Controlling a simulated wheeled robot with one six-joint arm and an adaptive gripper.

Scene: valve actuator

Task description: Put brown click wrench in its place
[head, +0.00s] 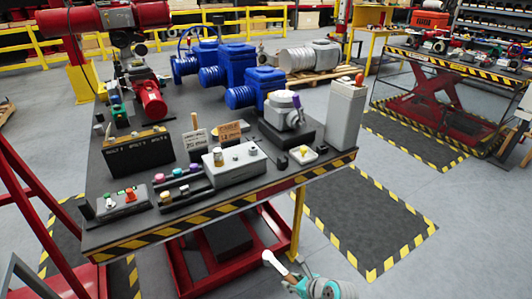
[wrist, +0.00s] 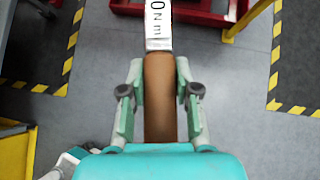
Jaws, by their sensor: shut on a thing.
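The brown click wrench (wrist: 160,95) is held by its brown handle in my gripper (wrist: 159,75) in the wrist view. The fingers sit on both sides of the handle. A white label ending in "0 Nm" is on the shaft beyond the handle. In the head view my gripper (head: 299,283) is at the bottom, in front of and below the workbench edge. The pale round end of the wrench (head: 268,257) points up and left toward the bench. The wrench's place cannot be told with certainty.
The workbench (head: 190,235) has a striped front edge.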

